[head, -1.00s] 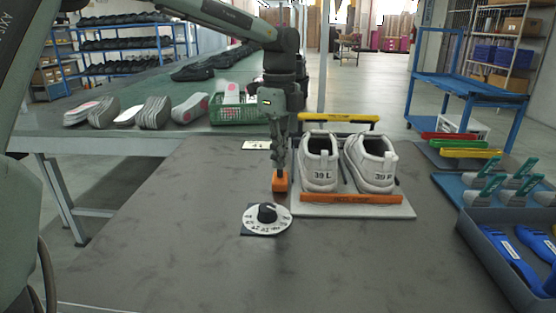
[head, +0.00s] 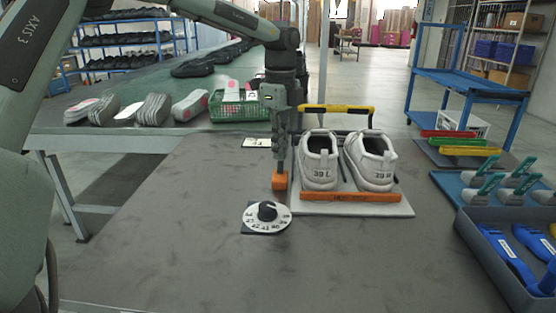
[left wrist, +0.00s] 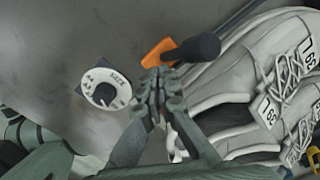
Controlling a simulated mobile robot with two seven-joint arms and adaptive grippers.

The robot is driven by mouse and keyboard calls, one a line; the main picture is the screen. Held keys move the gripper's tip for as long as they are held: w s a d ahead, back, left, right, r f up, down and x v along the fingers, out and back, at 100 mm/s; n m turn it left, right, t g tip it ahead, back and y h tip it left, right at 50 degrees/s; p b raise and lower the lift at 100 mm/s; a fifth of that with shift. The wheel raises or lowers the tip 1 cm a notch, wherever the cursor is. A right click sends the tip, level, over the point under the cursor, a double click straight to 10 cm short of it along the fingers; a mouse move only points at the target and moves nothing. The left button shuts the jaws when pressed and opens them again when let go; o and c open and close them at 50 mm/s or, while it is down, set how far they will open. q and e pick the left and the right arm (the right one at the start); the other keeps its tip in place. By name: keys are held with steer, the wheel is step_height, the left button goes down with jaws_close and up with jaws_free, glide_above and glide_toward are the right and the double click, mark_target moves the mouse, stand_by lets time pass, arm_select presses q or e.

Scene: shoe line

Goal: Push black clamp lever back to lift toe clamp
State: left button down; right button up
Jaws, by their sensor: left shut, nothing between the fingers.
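The black clamp lever (left wrist: 200,47) shows in the left wrist view, its rounded end beside an orange block (left wrist: 158,53). The orange block also shows in the head view (head: 279,182); the lever is mostly hidden there behind my gripper. The yellow bar (head: 336,108), likely the toe clamp, stands raised on dark posts behind two grey shoes (head: 319,162) (head: 370,160). My left gripper (head: 280,158) is shut and empty, fingers down just left of the shoes. Its fingertips (left wrist: 156,88) appear close to the lever; contact is unclear. My right gripper is out of view.
The shoes stand on a pale board (head: 310,209) behind an orange bar (head: 352,197). A white numbered dial (head: 267,216) lies in front. A green basket (head: 241,107) stands behind; a grey bin (head: 500,262) with blue items is right. The table's front left is clear.

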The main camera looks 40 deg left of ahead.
arm_select(q)
steer(key=shift+s, duration=0.15)
steer(key=shift+s+d+b, duration=0.4)
steer(key=shift+s+b, duration=0.1)
steer(key=shift+b, duration=0.05)
step_height(320, 180, up, 9)
steer(key=p, duration=0.5)
stand_by(0.5)
stand_by(0.4)
